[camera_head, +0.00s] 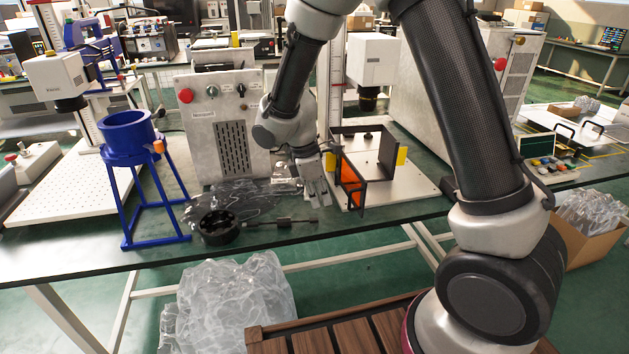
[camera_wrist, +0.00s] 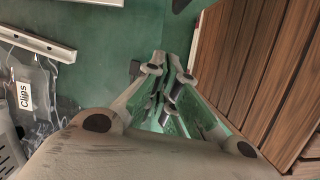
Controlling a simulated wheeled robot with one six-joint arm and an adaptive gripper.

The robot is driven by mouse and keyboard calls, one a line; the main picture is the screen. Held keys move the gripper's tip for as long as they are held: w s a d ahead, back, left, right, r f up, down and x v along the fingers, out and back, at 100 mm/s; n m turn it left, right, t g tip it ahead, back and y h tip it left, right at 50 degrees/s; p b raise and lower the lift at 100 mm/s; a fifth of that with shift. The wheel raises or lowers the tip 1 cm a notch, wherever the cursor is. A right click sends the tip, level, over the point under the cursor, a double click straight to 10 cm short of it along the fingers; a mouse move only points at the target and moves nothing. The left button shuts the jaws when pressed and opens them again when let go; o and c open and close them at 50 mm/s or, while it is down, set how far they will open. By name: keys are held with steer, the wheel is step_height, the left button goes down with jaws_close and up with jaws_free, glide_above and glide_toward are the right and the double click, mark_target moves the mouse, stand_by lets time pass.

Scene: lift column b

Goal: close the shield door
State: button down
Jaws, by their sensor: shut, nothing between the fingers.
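The shield door (camera_head: 351,184) is an orange panel in a black frame. It stands swung out towards the front at the left side of the dark shield enclosure (camera_head: 374,141), whose front is open. The enclosure stands on a pale base plate (camera_head: 405,188). My gripper (camera_head: 320,196) points down just left of the door, near the table's front. In the wrist view, my gripper's fingers (camera_wrist: 165,75) are together with nothing between them. I cannot tell whether they touch the door. The door is not recognisable in the wrist view.
A blue stand (camera_head: 128,140) and a grey cabinet (camera_head: 215,120) with a red button are on the left of the dark table. A black round part (camera_head: 218,227) and clear bags lie in front. A clear bag labelled Clips (camera_wrist: 25,95) shows in the wrist view.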

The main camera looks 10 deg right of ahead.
steer(key=shift+s+d+r, duration=0.1)
steer(key=shift+s+d, duration=0.05)
steer(key=shift+d, duration=0.8)
steer(key=shift+s+d+r, duration=0.1)
steer(key=shift+s+d, duration=0.05)
steer(key=shift+d, duration=0.8)
steer(key=shift+d, duration=0.15)
